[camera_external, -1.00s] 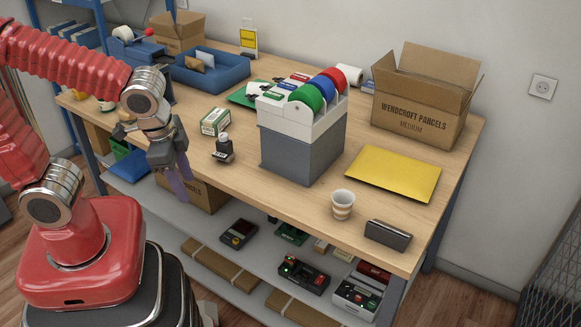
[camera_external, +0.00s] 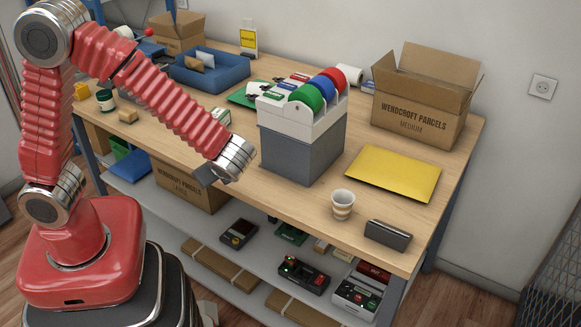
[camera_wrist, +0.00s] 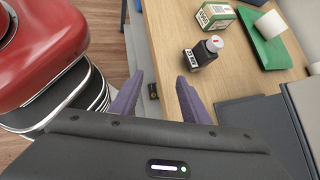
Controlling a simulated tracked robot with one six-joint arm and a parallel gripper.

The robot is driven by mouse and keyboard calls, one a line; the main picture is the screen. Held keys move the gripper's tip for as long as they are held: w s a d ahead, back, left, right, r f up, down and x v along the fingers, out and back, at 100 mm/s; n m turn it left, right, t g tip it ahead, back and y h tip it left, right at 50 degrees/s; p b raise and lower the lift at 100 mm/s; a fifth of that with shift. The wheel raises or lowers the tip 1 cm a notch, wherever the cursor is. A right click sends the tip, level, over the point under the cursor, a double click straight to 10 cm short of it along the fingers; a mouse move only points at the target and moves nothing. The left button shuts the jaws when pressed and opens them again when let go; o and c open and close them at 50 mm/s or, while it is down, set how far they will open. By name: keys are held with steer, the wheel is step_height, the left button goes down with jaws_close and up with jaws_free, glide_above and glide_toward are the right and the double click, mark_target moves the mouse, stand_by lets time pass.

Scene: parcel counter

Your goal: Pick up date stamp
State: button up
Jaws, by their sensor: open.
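The date stamp (camera_wrist: 203,53) is a small black block with a grey round top bearing a red mark. It stands on the wooden counter near its front edge, in the upper right middle of the wrist view. In the external view my arm hides it. My gripper (camera_wrist: 158,78) is open and empty, its two purple fingers apart. The stamp is beyond and to the right of the right fingertip, not between the fingers. In the external view the fingers are hidden behind my wrist; only a dark part of the gripper shows at the counter's front edge.
A green and white box (camera_wrist: 215,17) stands just behind the stamp. A grey holder (camera_external: 300,150) with coloured rolls stands close to the right of my wrist. A striped cup (camera_external: 342,204) and yellow envelope (camera_external: 394,172) lie farther right. A shelf (camera_external: 215,258) runs below the counter.

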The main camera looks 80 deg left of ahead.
steer(key=w+a+r+m+y, duration=0.2)
steer(key=w+m, duration=0.1)
steer(key=shift+w+a+r+y, duration=0.15)
steer(key=shift+w+a+y, duration=0.1)
steer(key=shift+a+y, duration=0.05)
steer(key=r, duration=0.1)
steer(key=a+r+m+y, duration=0.1)
steer(key=w+r+m, duration=0.1)
steer(key=shift+a+r+y, duration=0.3)
steer(key=x, duration=0.7)
steer(key=shift+w+a+f, duration=0.1)
steer(key=shift+a+f, duration=0.1)
steer(key=shift+a, duration=0.1)
steer(key=shift+a+f, duration=0.2)
steer(key=shift+a, duration=0.2)
